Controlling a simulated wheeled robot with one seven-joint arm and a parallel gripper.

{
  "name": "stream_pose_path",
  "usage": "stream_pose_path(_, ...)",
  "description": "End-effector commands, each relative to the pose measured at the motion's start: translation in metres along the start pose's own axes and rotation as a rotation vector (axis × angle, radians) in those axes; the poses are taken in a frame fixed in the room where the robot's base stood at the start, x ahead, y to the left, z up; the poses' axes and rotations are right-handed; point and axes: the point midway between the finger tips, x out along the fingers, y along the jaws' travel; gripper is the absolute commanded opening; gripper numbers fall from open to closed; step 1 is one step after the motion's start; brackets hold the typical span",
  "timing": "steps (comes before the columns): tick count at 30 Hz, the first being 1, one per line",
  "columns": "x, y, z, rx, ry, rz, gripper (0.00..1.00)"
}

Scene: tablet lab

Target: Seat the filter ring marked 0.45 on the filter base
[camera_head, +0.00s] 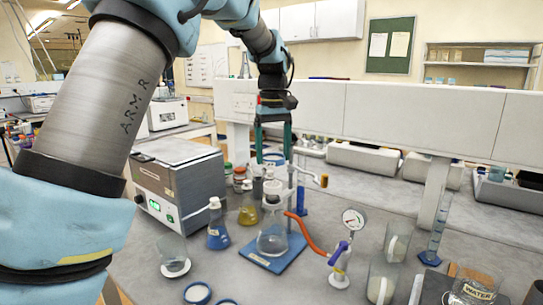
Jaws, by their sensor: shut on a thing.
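My gripper (273,156) points down with its two green fingers shut on a blue-edged ring (273,159), most likely a filter ring. No marking on it can be read. The ring is held above the white filter base (272,188), with a visible gap in the picture. The filter base sits on top of a clear flask (272,238), which stands on a blue stand plate (262,263). Two more blue-rimmed rings lie on the bench at the front, one whole in view (197,293) and one cut by the lower edge (226,302). Their marks are too small to read.
An orange hose (304,232) runs from the flask to a pressure gauge (353,219). A metal stand post (291,190) rises close beside the flask. Blue and yellow flasks (218,236) and a steel box (178,180) stand left. Glass beakers (382,281) stand front right.

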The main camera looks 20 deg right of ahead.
Motion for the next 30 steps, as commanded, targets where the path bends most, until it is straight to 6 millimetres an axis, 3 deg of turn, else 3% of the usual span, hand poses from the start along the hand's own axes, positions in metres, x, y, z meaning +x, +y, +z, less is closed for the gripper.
stream_pose_path(18,0.044,-0.001,0.0,-0.001,0.0,0.0,0.29)
stream_pose_path(30,0.057,0.0,0.0,-0.001,0.0,0.0,0.29)
